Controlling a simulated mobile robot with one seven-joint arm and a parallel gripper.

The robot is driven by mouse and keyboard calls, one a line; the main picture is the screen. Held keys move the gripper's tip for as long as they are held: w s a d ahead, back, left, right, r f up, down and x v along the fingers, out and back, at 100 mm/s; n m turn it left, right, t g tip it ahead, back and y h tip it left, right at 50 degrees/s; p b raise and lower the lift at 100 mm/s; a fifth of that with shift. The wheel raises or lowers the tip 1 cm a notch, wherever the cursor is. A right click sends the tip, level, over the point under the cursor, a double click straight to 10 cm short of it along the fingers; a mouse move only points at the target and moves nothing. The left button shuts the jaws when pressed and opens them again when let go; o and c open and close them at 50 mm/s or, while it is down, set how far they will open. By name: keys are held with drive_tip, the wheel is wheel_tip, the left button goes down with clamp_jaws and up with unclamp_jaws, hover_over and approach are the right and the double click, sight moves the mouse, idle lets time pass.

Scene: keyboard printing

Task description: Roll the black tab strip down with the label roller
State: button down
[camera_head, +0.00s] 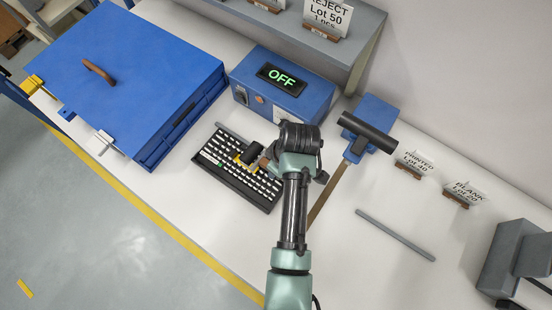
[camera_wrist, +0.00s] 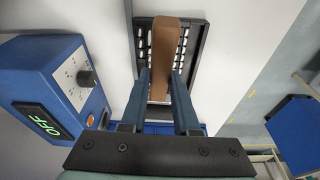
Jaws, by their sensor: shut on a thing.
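My gripper (camera_head: 268,163) is over the right part of the black keyboard (camera_head: 263,199) with white keys. It is shut on the brown handle of a small roller, whose black cylinder (camera_head: 251,150) shows at the keyboard's upper middle. In the wrist view my gripper (camera_wrist: 161,82) has its two fingers on either side of the brown handle (camera_wrist: 165,40), above the keyboard (camera_wrist: 203,38). The roller's cylinder is hidden there. I cannot tell whether the cylinder touches the keys. I cannot make out the black tab strip against the black keyboard.
A blue box with an OFF display (camera_head: 281,79) stands behind the keyboard, and a large blue lidded case (camera_head: 135,65) stands left. Right of my arm, a larger black roller (camera_head: 368,132) rests on a blue block (camera_head: 376,110). A grey rod (camera_head: 395,235) lies on the white table.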

drive_tip(key=shift+w+r+n, duration=0.1)
drive_tip(key=shift+r+n, duration=0.2)
drive_tip(key=shift+n, duration=0.1)
drive_tip(key=shift+p, duration=0.35)
drive_tip(key=b+x, duration=0.2)
drive_tip(key=d+b+x, duration=0.1)
drive_tip(key=b+x, duration=0.1)
drive_tip(key=x, duration=0.1)
drive_tip(key=s+b+x, duration=0.1)
drive_tip(key=b+x, duration=0.1)
drive_tip(key=x, duration=0.1)
drive_tip(key=shift+f, duration=0.3)
drive_tip(key=shift+s+f, duration=0.15)
drive_tip(key=shift+f, duration=0.3)
idle(1.4)
drive_tip(key=shift+a, duration=0.1)
drive_tip(key=shift+w+a+b, duration=0.4)
drive_tip(key=shift+w+a, duration=0.1)
drive_tip(key=shift+a, duration=0.05)
drive_tip(key=shift+w+a+f, duration=0.1)
drive_tip(key=shift+w+a, duration=0.1)
drive_tip(key=shift+a, duration=0.15)
idle(0.5)
drive_tip(key=shift+w+a, duration=0.2)
drive_tip(key=shift+a, duration=0.1)
